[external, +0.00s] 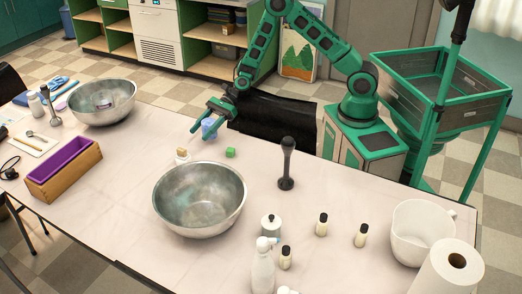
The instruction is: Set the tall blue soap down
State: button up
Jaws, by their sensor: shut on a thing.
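The tall blue soap (209,128) is at the far side of the table, at the fingers of my green gripper (208,122). My gripper is shut on the blue soap, which its fingers partly hide. I cannot tell whether the soap's underside touches the table (330,195). A small green block (231,152) lies on the table just below and right of it. A pale block with a tan top (182,155) lies to its lower left.
A large metal bowl (200,200) stands in front of the blocks, and a dark stick blender (287,165) stands to the right. A wooden box with a purple liner (65,170) is at left. Small bottles, a white jug (420,232) and a paper roll (450,268) fill the right front.

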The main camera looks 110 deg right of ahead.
jog(key=shift+f, duration=1.3)
jog(key=shift+f, duration=0.1)
jog(key=o, duration=1.2)
jog(key=shift+c, duration=0.2)
